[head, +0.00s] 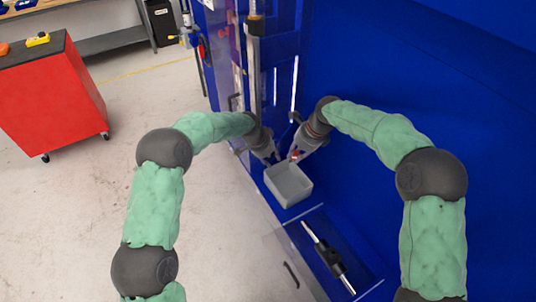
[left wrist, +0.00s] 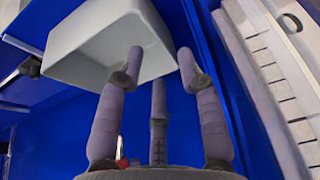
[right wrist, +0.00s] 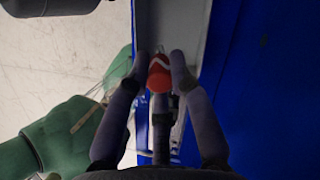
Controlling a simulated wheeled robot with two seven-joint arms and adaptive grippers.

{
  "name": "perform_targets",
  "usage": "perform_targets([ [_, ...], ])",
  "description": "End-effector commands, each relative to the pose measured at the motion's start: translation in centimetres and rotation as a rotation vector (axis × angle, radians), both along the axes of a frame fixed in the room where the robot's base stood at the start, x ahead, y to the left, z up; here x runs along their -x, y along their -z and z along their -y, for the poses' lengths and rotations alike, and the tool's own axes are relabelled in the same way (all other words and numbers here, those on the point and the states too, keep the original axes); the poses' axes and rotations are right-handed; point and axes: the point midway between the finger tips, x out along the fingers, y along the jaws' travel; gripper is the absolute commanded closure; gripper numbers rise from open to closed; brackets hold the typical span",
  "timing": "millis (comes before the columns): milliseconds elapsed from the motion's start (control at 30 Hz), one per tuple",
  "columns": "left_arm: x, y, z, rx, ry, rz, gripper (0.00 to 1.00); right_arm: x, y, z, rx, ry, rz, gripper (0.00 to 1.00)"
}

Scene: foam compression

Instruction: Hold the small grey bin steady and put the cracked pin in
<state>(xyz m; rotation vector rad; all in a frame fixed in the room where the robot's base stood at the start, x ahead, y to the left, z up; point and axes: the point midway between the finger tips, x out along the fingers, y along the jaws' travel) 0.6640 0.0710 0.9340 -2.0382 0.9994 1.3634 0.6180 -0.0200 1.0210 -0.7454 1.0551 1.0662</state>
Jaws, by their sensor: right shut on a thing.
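The small grey bin (head: 288,186) stands upright and open-topped on the blue ledge, and no contents show inside from the head view. It also shows in the left wrist view (left wrist: 85,50). My left gripper (head: 273,161) is at the bin's back left side; its fingers are spread, close to the bin, and I cannot tell if they touch it. My right gripper (head: 294,157) is shut on the red pin (right wrist: 159,76), near the bin's back edge. A pale band and a metal tip show on the pin.
A black and silver tool (head: 330,257) lies on the blue surface in front of the bin. A blue machine frame with a vertical metal column (head: 254,80) rises behind the grippers. A red cabinet (head: 50,95) stands far left on open floor.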

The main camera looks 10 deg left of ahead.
Motion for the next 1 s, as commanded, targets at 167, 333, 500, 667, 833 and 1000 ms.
perform_targets([
  [167,-0.7,3.0,1.0,0.000,-0.001,-0.002,0.63,0.0,0.0,0.0,0.000,0.000,0.000,1.00],
  [333,-1.3,5.5,1.7,0.000,-0.001,-0.002,0.63,0.0,0.0,0.0,0.000,0.000,0.000,1.00],
  [500,-1.8,7.1,2.3,0.000,-0.001,0.001,0.63,0.0,0.0,0.0,0.000,0.000,0.000,1.00],
  [667,-2.0,7.7,2.5,0.000,-0.001,0.001,0.63,0.0,0.0,0.0,0.000,0.000,0.000,1.00],
  [833,-2.0,7.8,2.5,0.000,-0.001,0.001,0.63,0.0,0.0,0.0,0.000,0.000,0.000,1.00],
  [1000,-2.0,7.8,2.5,0.000,-0.001,0.001,0.77,0.0,0.0,0.0,0.000,0.000,0.000,1.00],
])
